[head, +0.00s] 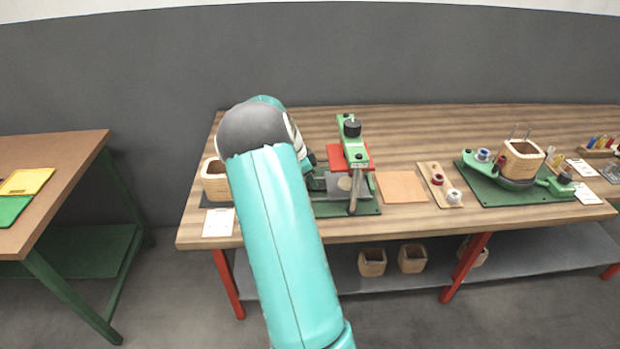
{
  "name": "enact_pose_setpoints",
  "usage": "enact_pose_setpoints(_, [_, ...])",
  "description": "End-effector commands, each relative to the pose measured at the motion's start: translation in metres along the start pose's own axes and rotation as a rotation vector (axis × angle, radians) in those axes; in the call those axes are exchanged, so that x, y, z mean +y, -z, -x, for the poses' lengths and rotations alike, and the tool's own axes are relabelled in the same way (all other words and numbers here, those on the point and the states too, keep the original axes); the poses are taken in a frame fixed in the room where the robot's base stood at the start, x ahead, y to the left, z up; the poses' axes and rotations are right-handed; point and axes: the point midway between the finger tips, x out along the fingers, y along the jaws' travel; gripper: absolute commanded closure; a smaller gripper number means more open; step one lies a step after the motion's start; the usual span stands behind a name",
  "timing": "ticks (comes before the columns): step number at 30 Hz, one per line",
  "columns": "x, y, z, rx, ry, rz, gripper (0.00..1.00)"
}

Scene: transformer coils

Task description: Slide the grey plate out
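The grey plate (339,186) shows as a small light-grey piece low in the green fixture (352,150), under a red block (337,158). A round mark shows on its face. The fixture stands on a green base (366,207) on the wooden bench, with a black knob on top and an upright lever at the front. My teal arm reaches over the bench and covers the fixture's left side. Dark parts of my gripper (317,180) seem to show just left of the plate. Its fingers are too small and hidden to tell whether they touch the plate.
A wooden coil form (215,180) stands left of my arm, beside a white paper (218,223). Right of the fixture are a tan sheet (401,187), a spool holder (438,185) and a second green fixture (518,180). The bench's front edge is mostly clear.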

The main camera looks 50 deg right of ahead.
Motion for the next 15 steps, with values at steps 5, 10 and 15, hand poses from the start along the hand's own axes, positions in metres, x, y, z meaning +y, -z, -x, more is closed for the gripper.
enact_pose_setpoints(5, [-0.0001, -0.0001, -0.0034, 0.0, 0.001, 0.0, 0.64])
enact_pose_setpoints(10, [-0.0001, -0.0001, -0.0032, 0.0, 0.001, 0.0, 0.7])
enact_pose_setpoints(15, [-0.0001, 0.0, -0.003, 0.0, 0.001, 0.0, 1.0])
